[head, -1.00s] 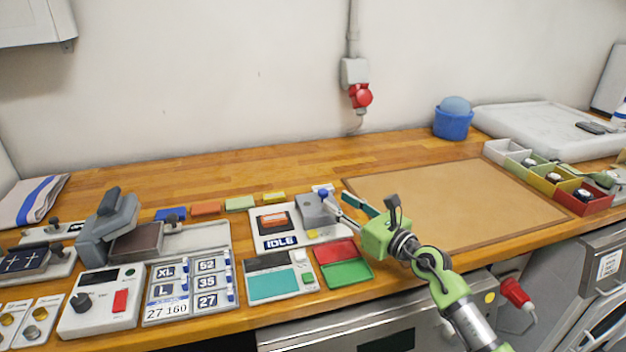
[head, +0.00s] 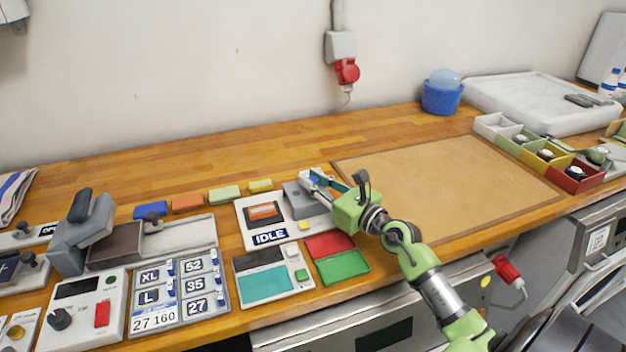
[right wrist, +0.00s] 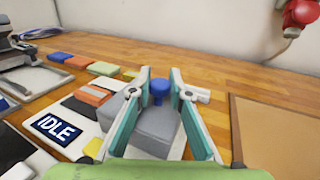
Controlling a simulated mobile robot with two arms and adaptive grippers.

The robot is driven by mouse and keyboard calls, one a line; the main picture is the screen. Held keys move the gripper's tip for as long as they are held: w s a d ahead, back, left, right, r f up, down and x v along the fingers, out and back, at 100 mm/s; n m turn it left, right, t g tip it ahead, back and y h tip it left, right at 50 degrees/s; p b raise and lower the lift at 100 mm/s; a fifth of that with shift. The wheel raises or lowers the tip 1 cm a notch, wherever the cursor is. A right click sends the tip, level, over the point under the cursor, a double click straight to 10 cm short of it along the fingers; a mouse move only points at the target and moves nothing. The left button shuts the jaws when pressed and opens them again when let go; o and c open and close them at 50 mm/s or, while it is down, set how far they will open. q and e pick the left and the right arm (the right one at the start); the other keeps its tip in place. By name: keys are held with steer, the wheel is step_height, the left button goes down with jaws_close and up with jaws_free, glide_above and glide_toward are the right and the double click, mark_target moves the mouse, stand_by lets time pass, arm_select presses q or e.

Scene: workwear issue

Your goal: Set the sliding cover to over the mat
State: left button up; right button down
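The grey sliding cover (head: 303,200) with a blue knob sits at the right end of the white unit (head: 248,236) whose display reads IDLE. It also shows in the right wrist view (right wrist: 155,132), its blue knob (right wrist: 158,92) upright on top. Left of the cover, an orange block (right wrist: 93,95) lies on a dark pad (right wrist: 80,107), which I take as the mat; both are uncovered. My right gripper (head: 318,179) is over the cover. Its two fingers (right wrist: 161,76) stand apart on either side of the knob, with a gap visible at the right. My left gripper is out of view.
Coloured blocks (head: 187,203) line up behind the unit. A wide brown board (head: 450,185) is clear at the right. A grey press (head: 85,235) stands left.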

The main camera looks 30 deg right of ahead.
steer(key=shift+a+r+p, duration=0.1)
steer(key=shift+a+p, duration=0.1)
steer(key=shift+p, duration=0.1)
steer(key=w+a+p, duration=0.1)
steer(key=a+p, duration=0.1)
steer(key=a, duration=0.1)
steer(key=a+p, duration=0.3)
steer(key=a, duration=0.1)
steer(key=w+a+p, duration=0.1)
steer(key=a+p, duration=0.1)
steer(key=a, duration=0.1)
steer(key=shift+w+a+p, duration=0.2)
steer(key=shift+w+p, duration=0.1)
steer(key=shift+w, duration=0.05)
steer(key=shift+a, duration=0.3)
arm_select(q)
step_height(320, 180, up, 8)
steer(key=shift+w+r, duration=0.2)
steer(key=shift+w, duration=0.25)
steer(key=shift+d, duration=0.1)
